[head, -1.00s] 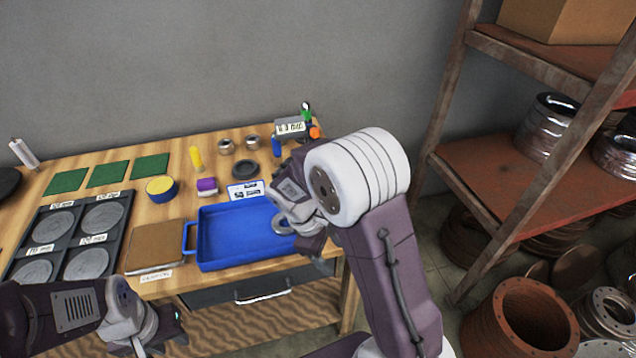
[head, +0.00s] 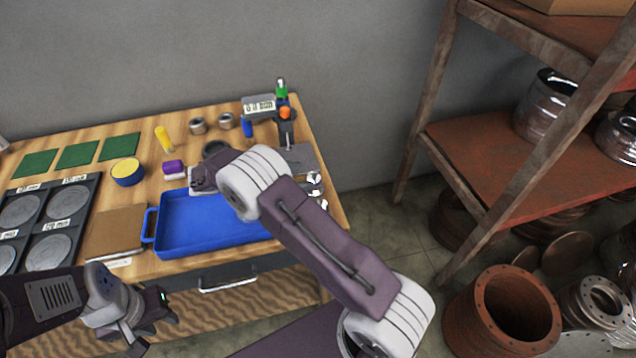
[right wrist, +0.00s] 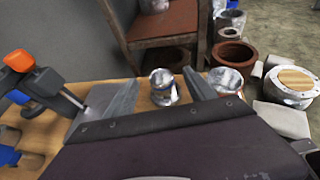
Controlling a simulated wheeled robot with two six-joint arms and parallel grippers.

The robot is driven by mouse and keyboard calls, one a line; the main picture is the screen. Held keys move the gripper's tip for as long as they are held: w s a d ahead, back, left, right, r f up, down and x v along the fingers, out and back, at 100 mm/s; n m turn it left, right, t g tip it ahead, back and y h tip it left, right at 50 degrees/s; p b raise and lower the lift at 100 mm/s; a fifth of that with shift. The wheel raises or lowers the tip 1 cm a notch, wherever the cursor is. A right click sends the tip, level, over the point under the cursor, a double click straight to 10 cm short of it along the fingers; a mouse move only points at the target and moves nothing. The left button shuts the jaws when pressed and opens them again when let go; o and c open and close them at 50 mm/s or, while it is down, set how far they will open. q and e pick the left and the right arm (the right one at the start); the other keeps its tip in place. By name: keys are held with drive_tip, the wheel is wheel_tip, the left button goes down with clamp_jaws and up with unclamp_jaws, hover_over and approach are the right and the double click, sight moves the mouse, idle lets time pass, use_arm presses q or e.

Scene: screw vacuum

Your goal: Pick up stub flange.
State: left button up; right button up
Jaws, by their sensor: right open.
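Two shiny metal flanged pieces, which look like stub flanges, stand near the table's right edge: one (head: 314,178) partly shows past my right arm in the head view. In the right wrist view, the nearer-left piece (right wrist: 163,88) appears in the gap between the fingers, and the other (right wrist: 225,80) is just right of the right finger. My right gripper (right wrist: 160,82) is open and empty, apart from both pieces. In the head view its fingers are hidden behind my wrist. My left gripper (head: 150,322) hangs in front of the table; its opening is unclear.
A blue tray (head: 205,240) lies under my right arm. A stand with an orange knob (head: 285,113) is at the table's back right and also at the left of the right wrist view (right wrist: 19,60). A rusty shelf (head: 500,160) stands to the right, with a brown pipe section (head: 500,318) below.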

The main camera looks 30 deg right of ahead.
sight(320, 177)
drive_tip(key=x, duration=0.3)
drive_tip(key=shift+d+f, duration=0.15)
drive_tip(key=x, duration=0.2)
drive_tip(key=f+x, duration=0.1)
drive_tip(key=x, duration=0.2)
clamp_jaws()
